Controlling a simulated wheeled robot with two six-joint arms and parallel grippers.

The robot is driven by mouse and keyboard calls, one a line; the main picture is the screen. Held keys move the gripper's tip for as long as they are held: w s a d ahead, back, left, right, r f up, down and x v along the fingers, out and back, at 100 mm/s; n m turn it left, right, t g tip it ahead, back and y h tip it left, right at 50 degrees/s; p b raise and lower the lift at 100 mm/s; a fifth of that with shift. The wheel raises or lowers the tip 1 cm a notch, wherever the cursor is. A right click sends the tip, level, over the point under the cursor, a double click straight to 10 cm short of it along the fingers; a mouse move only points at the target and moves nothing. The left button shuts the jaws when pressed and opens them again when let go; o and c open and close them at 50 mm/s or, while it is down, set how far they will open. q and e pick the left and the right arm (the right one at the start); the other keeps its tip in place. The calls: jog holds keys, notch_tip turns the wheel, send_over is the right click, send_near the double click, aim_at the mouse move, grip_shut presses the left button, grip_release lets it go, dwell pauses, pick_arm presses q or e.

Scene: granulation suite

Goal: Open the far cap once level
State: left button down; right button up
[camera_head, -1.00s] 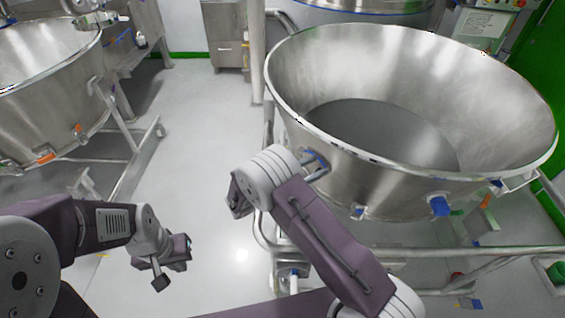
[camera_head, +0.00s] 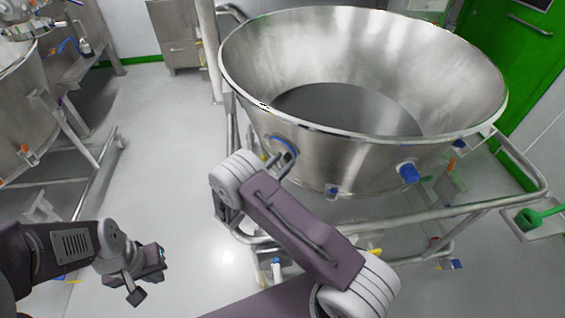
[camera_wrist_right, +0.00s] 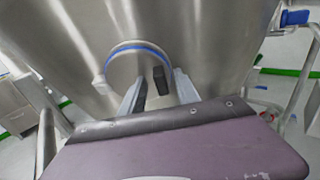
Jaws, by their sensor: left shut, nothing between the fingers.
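A large steel bowl (camera_head: 340,150) with grey contents stands on a tubular frame in the head view. A round cap with a blue rim (camera_head: 283,143) is on its near left wall; it also shows up close in the right wrist view (camera_wrist_right: 122,68). My right gripper (camera_head: 284,162) is at this cap. In the right wrist view its two fingers (camera_wrist_right: 158,90) stand apart in front of the cap, with dark parts between them; contact cannot be told. My left gripper (camera_head: 142,284) is shut and empty, low over the floor, away from the bowl.
A blue fitting (camera_head: 408,172) sticks out of the bowl's front wall. Frame rails (camera_head: 400,213) run below the bowl. A second steel vessel (camera_head: 25,125) stands at the left. A green scoop (camera_head: 535,216) lies at the right. Open floor (camera_head: 165,150) lies between the vessels.

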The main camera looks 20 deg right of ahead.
jog(key=shift+d, duration=0.1)
grip_shut()
dwell(1.4)
